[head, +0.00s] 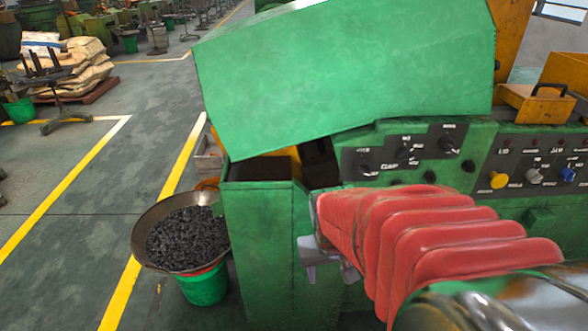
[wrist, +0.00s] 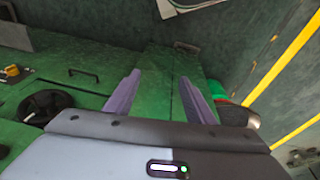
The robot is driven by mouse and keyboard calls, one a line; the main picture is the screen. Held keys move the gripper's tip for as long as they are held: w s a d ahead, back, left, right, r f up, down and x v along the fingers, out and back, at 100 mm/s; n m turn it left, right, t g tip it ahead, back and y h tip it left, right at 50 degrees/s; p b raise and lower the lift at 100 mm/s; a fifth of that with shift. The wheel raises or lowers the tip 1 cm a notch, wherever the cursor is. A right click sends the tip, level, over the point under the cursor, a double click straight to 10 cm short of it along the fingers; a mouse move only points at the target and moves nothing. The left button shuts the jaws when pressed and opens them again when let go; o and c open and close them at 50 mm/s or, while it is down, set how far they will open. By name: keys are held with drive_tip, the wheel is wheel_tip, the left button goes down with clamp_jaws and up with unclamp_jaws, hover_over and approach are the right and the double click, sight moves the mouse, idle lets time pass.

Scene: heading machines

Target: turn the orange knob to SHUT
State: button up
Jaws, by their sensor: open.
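The orange-yellow knob (head: 498,180) is on the dark control panel at the right in the head view. It is the leftmost of three coloured knobs there. Its small labels are too blurred to read, so its setting cannot be told. My gripper (head: 328,262) is low in front of the green machine, well to the left of and below the knob. I cannot pick out the orange knob for sure in the wrist view.
A white knob (head: 535,176) and a blue knob (head: 567,175) sit right of it. A panel with black knobs (head: 405,156) is to the left. The raised green cover (head: 345,70) overhangs. A bowl of dark pieces (head: 150,215) stands at left above a green bucket (head: 203,287).

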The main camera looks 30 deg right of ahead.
drive_tip(key=s+d+f+m+t+h, duration=0.1)
drive_tip(key=s+d+f+t+h, duration=0.15)
drive_tip(key=d+f, duration=0.95)
drive_tip(key=s+d+f+m+t+h, duration=0.1)
drive_tip(key=d+f+t, duration=0.2)
drive_tip(key=d+f, duration=0.85)
drive_tip(key=w+r+t+h, duration=0.4)
drive_tip(key=r+t, duration=0.4)
drive_tip(key=r, duration=0.5)
drive_tip(key=shift+w+d+n, duration=0.35)
drive_tip(key=shift+d+n, duration=0.05)
drive_tip(key=shift+d, duration=0.05)
drive_tip(key=x, duration=1.4)
